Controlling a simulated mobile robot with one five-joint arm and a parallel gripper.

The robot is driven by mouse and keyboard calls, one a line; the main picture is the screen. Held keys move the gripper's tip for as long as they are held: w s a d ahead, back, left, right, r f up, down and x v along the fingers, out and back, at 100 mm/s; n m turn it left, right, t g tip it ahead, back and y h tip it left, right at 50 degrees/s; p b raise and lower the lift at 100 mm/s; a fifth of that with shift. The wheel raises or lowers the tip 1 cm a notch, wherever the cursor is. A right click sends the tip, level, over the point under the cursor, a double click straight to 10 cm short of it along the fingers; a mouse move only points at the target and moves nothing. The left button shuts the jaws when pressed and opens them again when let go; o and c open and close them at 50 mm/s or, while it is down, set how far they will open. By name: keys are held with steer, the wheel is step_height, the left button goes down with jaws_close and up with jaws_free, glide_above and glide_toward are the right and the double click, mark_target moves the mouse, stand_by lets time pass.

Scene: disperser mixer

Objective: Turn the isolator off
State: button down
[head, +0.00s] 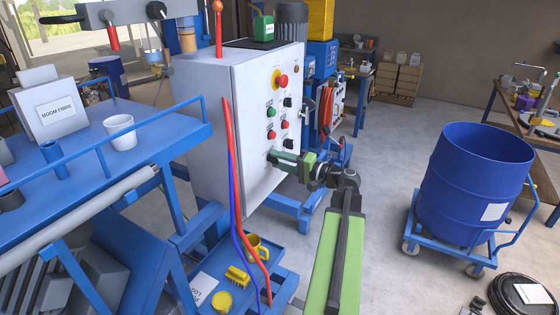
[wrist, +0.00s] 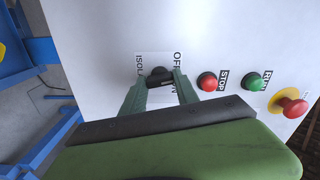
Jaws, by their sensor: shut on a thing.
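The isolator is a black rotary knob (wrist: 159,76) on a white label with OFF and ON wording, low on the grey-white control cabinet (head: 205,120). My gripper (wrist: 160,84) has its two green fingers shut on the knob, one on each side. In the head view my gripper (head: 272,157) reaches the cabinet's front face from the right, and its fingers hide the knob there. The lettering is partly covered, so I cannot tell exactly which mark the knob points to.
Beside the isolator are a red STOP button (wrist: 207,82), a green button (wrist: 254,81) and a red emergency stop on yellow (wrist: 291,104). Red and blue hoses (head: 236,190) hang left of my gripper. A blue drum (head: 470,185) stands on a wheeled dolly at right, with clear floor between.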

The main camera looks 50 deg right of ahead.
steer(key=n, duration=0.5)
steer(key=shift+n, duration=0.3)
stand_by(0.4)
steer(key=c, duration=0.9)
jaws_free()
steer(key=v, duration=1.7)
steer(key=shift+s, duration=0.2)
steer(key=shift+s+f, duration=0.1)
